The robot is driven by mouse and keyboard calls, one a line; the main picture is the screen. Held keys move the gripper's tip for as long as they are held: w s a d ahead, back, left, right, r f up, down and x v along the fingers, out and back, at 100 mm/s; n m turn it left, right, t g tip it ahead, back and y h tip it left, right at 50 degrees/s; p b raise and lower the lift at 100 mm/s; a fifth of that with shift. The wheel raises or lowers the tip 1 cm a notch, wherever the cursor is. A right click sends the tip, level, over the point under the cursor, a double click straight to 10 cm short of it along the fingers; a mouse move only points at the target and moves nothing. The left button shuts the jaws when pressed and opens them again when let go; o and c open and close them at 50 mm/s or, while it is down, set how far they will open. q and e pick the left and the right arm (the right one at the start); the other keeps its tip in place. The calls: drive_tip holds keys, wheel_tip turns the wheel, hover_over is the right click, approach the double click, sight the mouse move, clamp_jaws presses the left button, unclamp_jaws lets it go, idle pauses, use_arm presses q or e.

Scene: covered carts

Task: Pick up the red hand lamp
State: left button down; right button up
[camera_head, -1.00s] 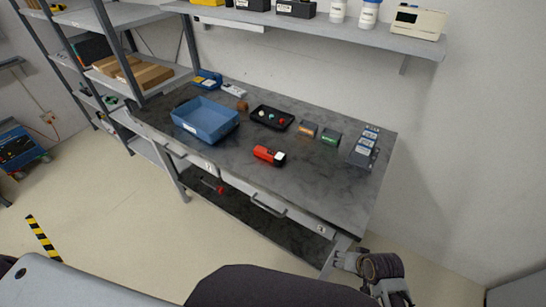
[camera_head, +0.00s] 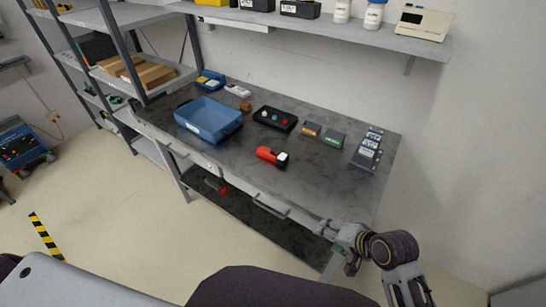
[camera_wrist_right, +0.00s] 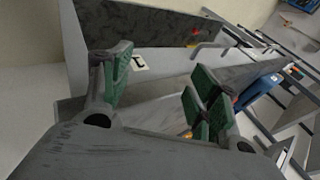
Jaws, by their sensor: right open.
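The red hand lamp (camera_head: 268,155) lies on the grey workbench (camera_head: 305,180), near its front edge in the head view. It has a white and black end at its right. My right gripper (camera_head: 330,230) is at the front right edge of the bench, apart from the lamp and to its lower right. In the wrist view my right gripper (camera_wrist_right: 155,95) is open, with green pads and nothing between its fingers. My left gripper is out of view.
A blue bin (camera_head: 208,120) stands left of the lamp. A black tray (camera_head: 275,118) with small coloured parts, an orange-labelled box (camera_head: 311,131) and a green-labelled box (camera_head: 334,139) lie behind it. A shelf (camera_head: 330,33) overhangs the back. Bench around the lamp is clear.

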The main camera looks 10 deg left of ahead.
drive_tip(key=shift+w+a+r+m+y, duration=0.7)
drive_tip(key=shift+a+m, duration=0.55)
drive_tip(key=shift+a, duration=0.25)
drive_tip(key=shift+w+a+r+m+y, duration=0.65)
drive_tip(key=shift+a+m+y, duration=0.2)
drive_tip(key=shift+a+m, duration=0.55)
drive_tip(key=shift+w+a+r+m+y, duration=0.7)
drive_tip(key=shift+a+m, duration=0.35)
drive_tip(key=shift+a, duration=0.6)
drive_tip(key=shift+a+r+g, duration=0.1)
drive_tip(key=shift+g, duration=0.2)
